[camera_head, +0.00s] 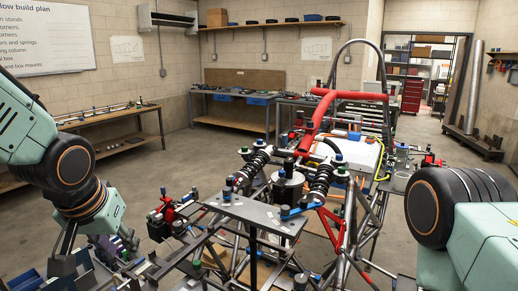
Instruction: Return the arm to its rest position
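My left arm comes in from the left edge, and its gripper (72,262) points down at the lower left. The dark fingers overlap dark parts behind them, so their opening is unclear. I see no object clearly held in them. The gripper is left of the tube chassis (345,215) and apart from its red front parts. My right arm (440,210) shows at the right edge as a black and pale green joint. Its gripper is out of view.
The chassis, with its red bar (318,115), springs and grey plate (262,213), fills the middle between my arms. A workbench (110,122) stands behind my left arm. Another bench (232,97) is at the back wall. Open floor (165,165) lies between them.

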